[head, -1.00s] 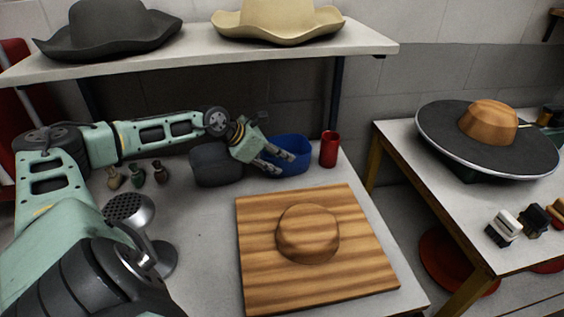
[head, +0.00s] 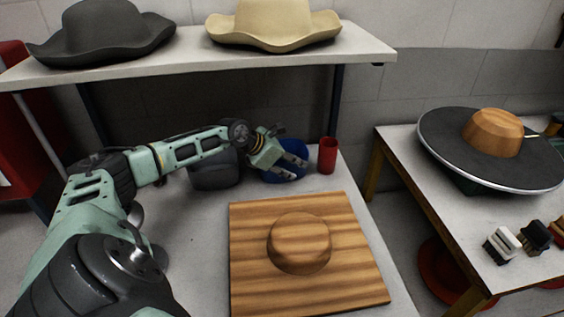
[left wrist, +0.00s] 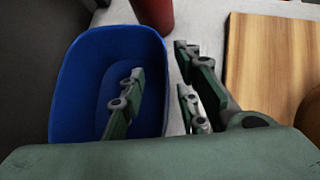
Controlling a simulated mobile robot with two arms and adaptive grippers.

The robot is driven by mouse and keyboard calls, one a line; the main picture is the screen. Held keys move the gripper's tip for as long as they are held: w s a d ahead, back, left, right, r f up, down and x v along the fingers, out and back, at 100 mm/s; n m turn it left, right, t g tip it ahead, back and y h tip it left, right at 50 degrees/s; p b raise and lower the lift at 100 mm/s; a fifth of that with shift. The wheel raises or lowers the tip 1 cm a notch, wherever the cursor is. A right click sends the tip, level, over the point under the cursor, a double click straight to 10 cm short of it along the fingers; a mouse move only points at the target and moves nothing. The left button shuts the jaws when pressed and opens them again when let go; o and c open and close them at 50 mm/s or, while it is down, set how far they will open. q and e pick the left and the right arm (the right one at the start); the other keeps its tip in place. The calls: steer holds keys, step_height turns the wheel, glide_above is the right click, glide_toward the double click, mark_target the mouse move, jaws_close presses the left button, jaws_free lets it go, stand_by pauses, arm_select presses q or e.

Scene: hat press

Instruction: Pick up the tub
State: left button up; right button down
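The tub (head: 297,147) is blue and open-topped, at the back of the workbench between a dark grey block and a red cup. In the left wrist view the tub (left wrist: 77,75) fills the left middle, its inside facing me. My left gripper (head: 296,168) is at the tub and partly covers it. In the left wrist view my left gripper (left wrist: 161,68) is open, with one finger over the tub's inside and the other outside its right wall. Gaps show between the fingers and that wall. My right gripper is not in view.
The red cup (head: 327,156) stands just right of the tub, and the dark grey block (head: 212,172) just left. A wooden board (head: 350,265) with a round wooden block (head: 300,243) lies in front. A shelf (head: 350,48) with two hats overhangs the back.

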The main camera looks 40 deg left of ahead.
arm_select(q)
steer(key=shift+x, duration=0.8)
steer(key=shift+s, duration=0.1)
steer(key=shift+c, duration=0.5)
jaws_close()
steer(key=shift+a, duration=0.1)
